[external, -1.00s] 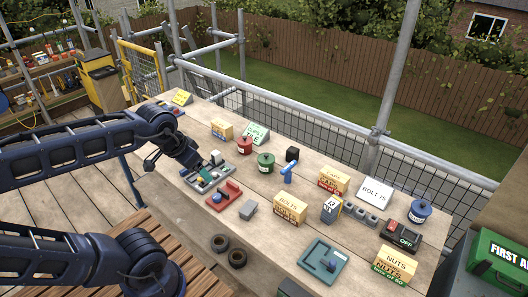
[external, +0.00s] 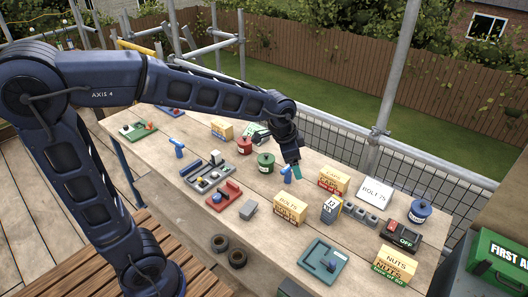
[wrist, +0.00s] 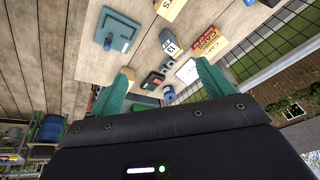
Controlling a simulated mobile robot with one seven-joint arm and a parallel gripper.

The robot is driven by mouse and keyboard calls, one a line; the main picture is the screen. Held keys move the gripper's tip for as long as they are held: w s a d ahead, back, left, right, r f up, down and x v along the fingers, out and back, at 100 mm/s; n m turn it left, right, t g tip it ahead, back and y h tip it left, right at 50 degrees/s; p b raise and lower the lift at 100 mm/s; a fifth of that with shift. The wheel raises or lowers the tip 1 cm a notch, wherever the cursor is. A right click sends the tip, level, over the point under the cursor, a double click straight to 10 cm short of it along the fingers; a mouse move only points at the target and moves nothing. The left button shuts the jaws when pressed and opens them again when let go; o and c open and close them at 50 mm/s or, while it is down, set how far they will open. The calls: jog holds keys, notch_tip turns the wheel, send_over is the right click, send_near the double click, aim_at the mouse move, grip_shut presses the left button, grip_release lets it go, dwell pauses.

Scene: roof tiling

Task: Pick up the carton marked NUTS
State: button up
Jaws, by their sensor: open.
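The NUTS carton (external: 394,267) is a tan box with a green and yellow lower band. It stands upright at the near right corner of the bench in the external view. My gripper (external: 298,172) is over the middle of the bench, well to the left of and behind the carton, and is empty. In the wrist view my gripper (wrist: 165,88) is open, its two teal fingers wide apart. A small tan patch beside the left finger there is probably the carton (wrist: 127,73), mostly hidden by that finger.
A switch box marked OFF (external: 400,233) and a teal tray (external: 323,262) stand close to the carton. A scaffold rail and mesh run along the bench's far side.

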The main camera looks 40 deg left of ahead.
jog(key=w+d+f+m, duration=0.3)
jog(key=w+d+f, duration=0.25)
jog(key=d, duration=0.45)
jog(key=m+g+h, duration=0.3)
jog(key=m, duration=0.3)
send_near(396, 259)
jog(key=shift+x, duration=1.25)
jog(key=shift+w+d+f, duration=0.1)
jog(key=shift+d+f, duration=0.2)
jog(key=shift+f, duration=0.15)
jog(key=x, duration=0.5)
jog(key=shift+a+x, duration=0.15)
jog(key=shift+x, duration=1.25)
jog(key=shift+a+x, duration=0.15)
jog(key=shift+x, duration=1.25)
jog(key=shift+w+f, duration=0.1)
jog(key=shift+f, duration=0.1)
jog(key=c, duration=1.4)
